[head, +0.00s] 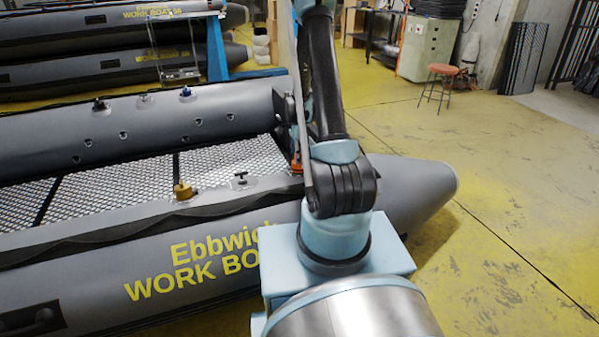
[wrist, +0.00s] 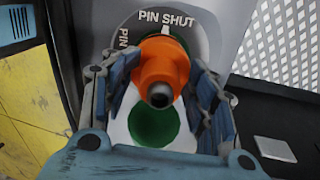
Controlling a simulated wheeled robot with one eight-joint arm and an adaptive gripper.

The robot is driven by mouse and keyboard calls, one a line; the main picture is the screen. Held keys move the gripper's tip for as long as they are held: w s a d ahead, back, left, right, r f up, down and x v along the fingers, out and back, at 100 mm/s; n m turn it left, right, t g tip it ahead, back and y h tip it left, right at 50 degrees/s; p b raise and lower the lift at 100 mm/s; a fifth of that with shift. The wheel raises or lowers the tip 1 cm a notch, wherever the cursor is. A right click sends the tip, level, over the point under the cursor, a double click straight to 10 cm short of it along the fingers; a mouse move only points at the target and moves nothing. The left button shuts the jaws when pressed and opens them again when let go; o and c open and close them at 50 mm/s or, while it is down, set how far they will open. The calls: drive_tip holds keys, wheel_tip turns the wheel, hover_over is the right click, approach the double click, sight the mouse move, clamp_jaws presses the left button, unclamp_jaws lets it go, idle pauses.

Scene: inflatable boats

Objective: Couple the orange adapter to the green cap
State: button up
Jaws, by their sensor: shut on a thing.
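The orange adapter (wrist: 163,68) is held between the two fingers of my gripper (wrist: 160,98), with its dark round end facing the wrist camera. In the head view a bit of orange, seemingly the adapter (head: 297,164), shows beside my arm, which hides most of the gripper. Behind the adapter a dark green edge, seemingly the green cap (wrist: 183,43), shows at its upper right. The adapter hides most of it, so I cannot tell whether the two touch. A flat green disc (wrist: 155,126) lies on the white area just below the adapter.
A grey plate marked "PIN SHUT" (wrist: 207,18) surrounds the adapter. The grey boat tube (head: 110,270) runs along the front. A brass fitting (head: 183,190) and a black T-shaped fitting (head: 240,178) stand on the near side. Yellow floor (head: 500,180) is open at the right.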

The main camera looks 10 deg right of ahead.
drive_tip(key=shift+m, duration=2)
drive_tip(key=o, duration=1.3)
drive_tip(key=shift+f, duration=0.1)
drive_tip(key=shift+o, duration=0.2)
drive_tip(key=v, duration=1.2)
